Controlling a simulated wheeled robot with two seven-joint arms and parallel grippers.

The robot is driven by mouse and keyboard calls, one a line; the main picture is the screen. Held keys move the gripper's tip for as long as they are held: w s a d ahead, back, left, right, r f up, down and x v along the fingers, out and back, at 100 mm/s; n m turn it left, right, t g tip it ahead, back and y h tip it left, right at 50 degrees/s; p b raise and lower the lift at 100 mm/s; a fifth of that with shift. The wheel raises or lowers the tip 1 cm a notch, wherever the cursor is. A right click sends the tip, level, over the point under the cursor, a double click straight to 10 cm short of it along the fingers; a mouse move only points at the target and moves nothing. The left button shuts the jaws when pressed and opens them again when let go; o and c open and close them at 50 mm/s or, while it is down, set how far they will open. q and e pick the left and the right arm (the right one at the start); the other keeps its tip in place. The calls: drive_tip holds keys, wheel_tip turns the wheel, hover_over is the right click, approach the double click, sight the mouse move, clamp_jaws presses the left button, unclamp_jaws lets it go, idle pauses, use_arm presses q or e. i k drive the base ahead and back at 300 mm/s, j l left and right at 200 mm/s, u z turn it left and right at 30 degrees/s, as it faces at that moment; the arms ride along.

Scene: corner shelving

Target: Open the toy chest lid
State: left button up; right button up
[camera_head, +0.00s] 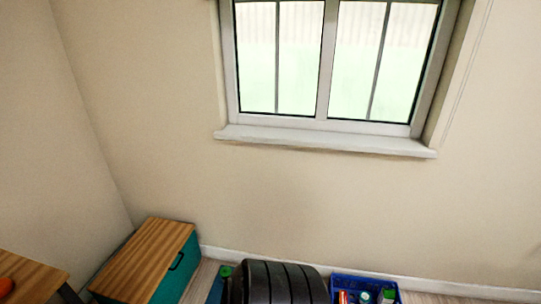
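A chest with a wooden plank lid (150,252) and teal sides (176,275) stands on the floor in the lower left corner of the head view, against the walls. Its lid lies flat and looks shut. The near end of the chest is partly cut off by the bottom edge of the picture. Neither of my grippers is in view.
A dark ribbed round object (278,282) and a blue crate (350,280) of small items stand right of the chest. A window (330,60) is above.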

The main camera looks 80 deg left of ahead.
sight(134, 275)
drive_tip(key=u, duration=3.8)
